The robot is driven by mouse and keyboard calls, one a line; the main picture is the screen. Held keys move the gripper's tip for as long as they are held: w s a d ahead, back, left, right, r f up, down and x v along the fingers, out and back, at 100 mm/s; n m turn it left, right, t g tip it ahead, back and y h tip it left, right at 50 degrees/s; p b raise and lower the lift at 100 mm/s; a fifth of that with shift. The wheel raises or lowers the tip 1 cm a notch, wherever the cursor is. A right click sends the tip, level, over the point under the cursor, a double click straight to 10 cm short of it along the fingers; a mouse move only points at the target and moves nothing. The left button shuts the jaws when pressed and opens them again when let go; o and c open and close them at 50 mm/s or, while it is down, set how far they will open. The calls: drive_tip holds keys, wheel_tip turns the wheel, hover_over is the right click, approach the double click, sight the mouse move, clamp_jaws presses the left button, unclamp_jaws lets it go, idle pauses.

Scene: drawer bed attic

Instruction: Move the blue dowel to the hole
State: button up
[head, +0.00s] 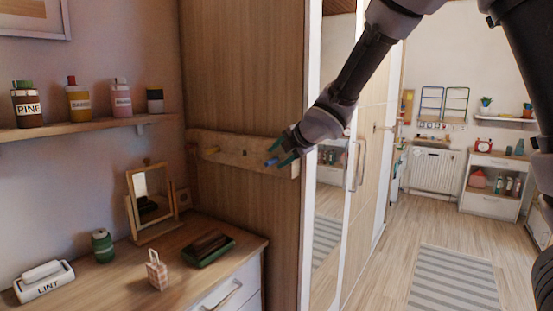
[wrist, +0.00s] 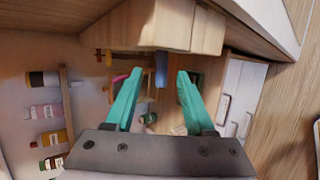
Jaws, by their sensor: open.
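The blue dowel (head: 271,162) sticks out near the right end of a wooden rail (head: 226,148) on the wardrobe's side panel. In the wrist view the blue dowel (wrist: 161,70) shows between the tips of my gripper's teal fingers. My gripper (head: 280,157) is open, with one finger on each side of the dowel and a visible gap to each. A dark hole (head: 246,153) shows in the rail to the left of the blue dowel. A yellow dowel (head: 211,151) sticks out further left. The blue dowel's base is partly hidden in the head view.
A shelf (head: 80,130) with bottles is at left. The mirrored wardrobe front (head: 330,170) is right of the rail.

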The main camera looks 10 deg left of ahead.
drive_tip(key=v, duration=0.9)
drive_tip(key=s+d+r+m+t+h, duration=0.1)
drive_tip(key=d+r+m+h, duration=0.2)
drive_tip(key=d+m, duration=0.9)
drive_tip(key=s+d+r+m+h, duration=0.1)
drive_tip(key=d+r+m+h, duration=0.15)
drive_tip(key=d+m, duration=0.95)
drive_tip(key=s+d+m+g, duration=0.1)
drive_tip(key=s+d+m, duration=0.9)
drive_tip(key=s, duration=0.4)
drive_tip(key=shift+s+d+r+g, duration=0.2)
drive_tip(key=shift+s+d+g, duration=0.2)
drive_tip(key=shift+d, duration=0.15)
drive_tip(key=shift+w, duration=0.1)
